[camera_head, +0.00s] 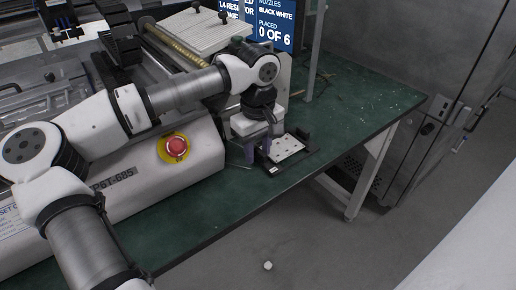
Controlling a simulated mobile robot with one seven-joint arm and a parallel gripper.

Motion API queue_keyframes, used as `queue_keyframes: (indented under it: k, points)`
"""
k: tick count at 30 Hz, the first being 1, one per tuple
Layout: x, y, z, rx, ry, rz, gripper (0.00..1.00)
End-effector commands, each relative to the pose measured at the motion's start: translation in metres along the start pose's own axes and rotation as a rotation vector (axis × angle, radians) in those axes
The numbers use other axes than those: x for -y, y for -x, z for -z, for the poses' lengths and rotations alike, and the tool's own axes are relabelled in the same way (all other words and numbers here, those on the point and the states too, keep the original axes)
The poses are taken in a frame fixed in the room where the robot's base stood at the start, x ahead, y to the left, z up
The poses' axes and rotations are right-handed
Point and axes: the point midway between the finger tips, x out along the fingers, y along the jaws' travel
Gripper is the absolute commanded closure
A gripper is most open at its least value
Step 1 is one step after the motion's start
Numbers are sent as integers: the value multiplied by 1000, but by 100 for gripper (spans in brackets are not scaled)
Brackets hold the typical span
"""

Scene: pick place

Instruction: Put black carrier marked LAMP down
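A small black carrier (306,151) with a pale, dark-dotted board (285,148) in it is at the green table's front edge, right of the white machine. No LAMP marking is readable at this size. My gripper (262,152) points down at the carrier's left side, its grey fingers close against it. The fingertips are partly hidden, so I cannot tell whether they grip the carrier or whether it touches the table.
The white machine (125,190) with a red emergency button (176,147) stands left of the carrier. A screen (272,22) reads "PLACED 0 OF 6". The green table (375,100) is mostly clear to the right. A grey cabinet (440,60) stands beyond, and a small white object (267,266) lies on the floor.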

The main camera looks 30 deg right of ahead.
Motion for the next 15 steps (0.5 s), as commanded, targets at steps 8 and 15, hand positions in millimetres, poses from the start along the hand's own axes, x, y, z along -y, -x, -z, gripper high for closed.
queue_keyframes:
  k: [8,15]
  points:
    - [-1,56,1,-4,2,-2,66]
    - [-1,101,0,-3,0,-1,66]
